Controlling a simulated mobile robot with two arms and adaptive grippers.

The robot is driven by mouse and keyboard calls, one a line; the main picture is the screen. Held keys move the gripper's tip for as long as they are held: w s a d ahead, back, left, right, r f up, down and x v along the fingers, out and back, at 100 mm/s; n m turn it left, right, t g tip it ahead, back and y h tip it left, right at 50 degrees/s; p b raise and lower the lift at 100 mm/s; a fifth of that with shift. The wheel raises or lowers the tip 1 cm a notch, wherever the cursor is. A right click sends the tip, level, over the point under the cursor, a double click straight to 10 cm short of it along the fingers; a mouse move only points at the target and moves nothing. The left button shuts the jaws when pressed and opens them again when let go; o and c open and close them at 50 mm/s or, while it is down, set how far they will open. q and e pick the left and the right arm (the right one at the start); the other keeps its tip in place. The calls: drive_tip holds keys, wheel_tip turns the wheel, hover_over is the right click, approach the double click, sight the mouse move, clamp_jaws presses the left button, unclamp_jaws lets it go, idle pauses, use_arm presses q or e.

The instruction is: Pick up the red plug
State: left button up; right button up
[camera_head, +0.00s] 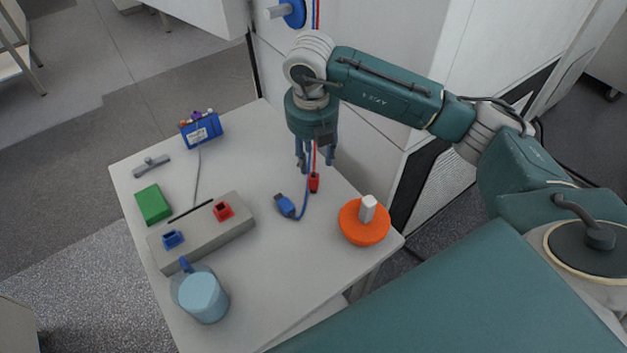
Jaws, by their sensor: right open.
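The red plug (314,183) is at the right part of the white table, at the end of a red cable. My right gripper (316,162) points down just above and behind it, with its fingers apart on either side of the red cable. I cannot tell whether a finger touches the plug or cable. A blue plug (286,206) on a blue cable lies on the table to the left of the red plug. My left gripper is not in view.
A grey block (222,238) with a red socket (223,211) and a blue socket (172,239) stands at centre-left. A blue mug (203,297), an orange disc with a white knob (363,228), a green block (153,204) and a blue box (201,131) are on the table (250,155).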

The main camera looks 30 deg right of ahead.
hover_over(314, 176)
drive_tip(key=f, duration=0.2)
drive_tip(key=s+f+p, duration=0.1)
drive_tip(key=f, duration=0.1)
drive_tip(key=shift+a+f, duration=0.2)
drive_tip(key=shift+f, duration=0.1)
drive_tip(key=shift+w+f, duration=0.1)
drive_tip(key=shift+f, duration=0.15)
drive_tip(key=f, duration=0.1)
drive_tip(key=f+p, duration=0.1)
drive_tip(key=f, duration=0.1)
drive_tip(key=f+p, duration=0.1)
drive_tip(key=shift+w+d+f, duration=0.1)
drive_tip(key=shift+w+f, duration=0.25)
drive_tip(key=shift+f, duration=0.05)
clamp_jaws()
